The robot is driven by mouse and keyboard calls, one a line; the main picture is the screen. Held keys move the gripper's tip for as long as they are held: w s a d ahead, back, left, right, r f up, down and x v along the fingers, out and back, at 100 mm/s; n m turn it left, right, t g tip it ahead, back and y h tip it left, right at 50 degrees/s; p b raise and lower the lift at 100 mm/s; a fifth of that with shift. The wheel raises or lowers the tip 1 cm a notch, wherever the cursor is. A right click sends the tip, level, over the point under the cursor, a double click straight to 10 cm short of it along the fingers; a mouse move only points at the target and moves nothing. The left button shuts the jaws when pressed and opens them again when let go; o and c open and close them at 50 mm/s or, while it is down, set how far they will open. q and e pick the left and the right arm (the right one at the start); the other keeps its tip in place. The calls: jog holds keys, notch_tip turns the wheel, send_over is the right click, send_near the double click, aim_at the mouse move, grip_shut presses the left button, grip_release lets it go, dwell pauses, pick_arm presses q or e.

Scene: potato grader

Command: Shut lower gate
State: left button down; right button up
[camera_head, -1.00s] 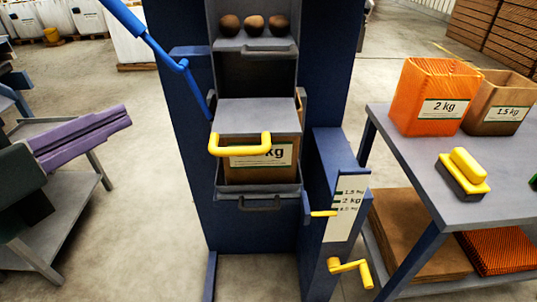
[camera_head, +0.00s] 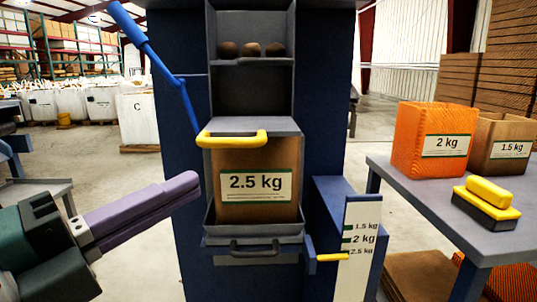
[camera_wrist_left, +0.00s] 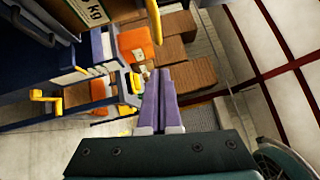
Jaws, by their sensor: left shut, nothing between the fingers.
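The lower gate (camera_head: 253,126) is a grey plate with a yellow handle (camera_head: 232,139). It sticks out of the front of the blue grader (camera_head: 320,110), just above a brown box (camera_head: 230,207) labelled 2.5 kg. My left gripper (camera_head: 188,183) comes in from the lower left with its purple fingers closed and empty. In the picture its tips are left of the box and below the yellow handle; touching cannot be told. In the left wrist view the shut fingers (camera_wrist_left: 160,75) point up the picture. My right gripper is not in view.
Several potatoes (camera_head: 251,49) sit on the upper shelf. A blue lever (camera_head: 130,27) slants at the left. A weight scale (camera_head: 358,250) with a yellow pointer stands at the right. The side table (camera_head: 488,242) holds an orange box (camera_head: 425,150), a brown box and a yellow-topped brush (camera_head: 487,200).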

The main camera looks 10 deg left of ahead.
aim_at(240, 144)
pick_arm(q)
jog(key=w, duration=0.2)
jog(key=w+d, duration=0.1)
jog(key=w, duration=0.1)
jog(key=w+r, duration=0.1)
jog(key=w, duration=0.1)
jog(key=shift+w+d, duration=0.15)
jog(key=shift+w, duration=0.1)
jog(key=shift+w+a+r, duration=0.1)
jog(key=shift+w+a, duration=0.1)
jog(key=shift+w, duration=0.35)
